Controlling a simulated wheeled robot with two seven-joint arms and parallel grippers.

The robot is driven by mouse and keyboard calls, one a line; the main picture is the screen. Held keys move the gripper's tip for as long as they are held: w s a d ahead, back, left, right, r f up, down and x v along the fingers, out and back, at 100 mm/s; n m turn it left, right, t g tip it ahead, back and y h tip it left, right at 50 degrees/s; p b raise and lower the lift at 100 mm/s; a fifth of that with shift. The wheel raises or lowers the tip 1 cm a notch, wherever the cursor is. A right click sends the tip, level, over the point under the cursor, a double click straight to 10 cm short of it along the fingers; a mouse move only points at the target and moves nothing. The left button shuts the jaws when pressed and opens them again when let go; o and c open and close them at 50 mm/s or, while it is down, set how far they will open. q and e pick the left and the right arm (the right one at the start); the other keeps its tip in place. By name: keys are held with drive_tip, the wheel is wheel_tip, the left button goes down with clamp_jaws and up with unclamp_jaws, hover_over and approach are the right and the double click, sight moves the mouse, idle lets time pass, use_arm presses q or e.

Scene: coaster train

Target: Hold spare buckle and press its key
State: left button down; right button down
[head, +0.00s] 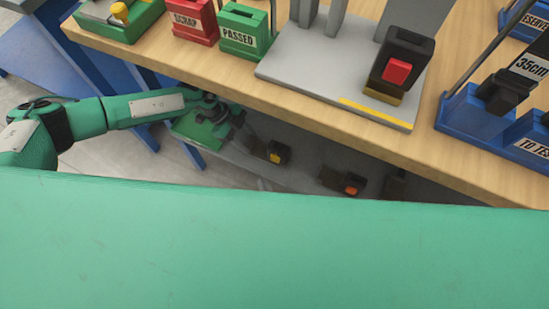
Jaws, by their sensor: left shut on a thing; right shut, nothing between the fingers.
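My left gripper (236,118) is at the end of the green arm from the left, low beside the front edge of the bench. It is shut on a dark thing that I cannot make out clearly. A dark buckle with a yellow key (276,153) is close to its lower right, in shade below the bench top. I cannot tell whether this is the held thing. Another dark buckle with an orange-red key (351,186) is further right. My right gripper does not show. A large green surface, which may be part of my own body, fills the bottom of the view.
On the wooden bench (470,165) stand a red SCRAP box (190,20), a green PASSED box (242,30) and a green tray (120,28). A grey fixture (320,85) bears a black buckle with a red key (397,71). A blue rack (470,120) is at the right.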

idle(0.4)
use_arm(q)
drive_tip(key=c, duration=0.7)
unclamp_jaws()
drive_tip(key=shift+o, duration=0.2)
drive_tip(key=v, duration=1.1)
drive_tip(key=s+a+p, duration=0.5)
drive_tip(key=s+p, duration=0.6)
drive_tip(key=s, duration=0.2)
drive_tip(key=shift+a+r, duration=0.2)
drive_tip(key=shift+r, duration=0.2)
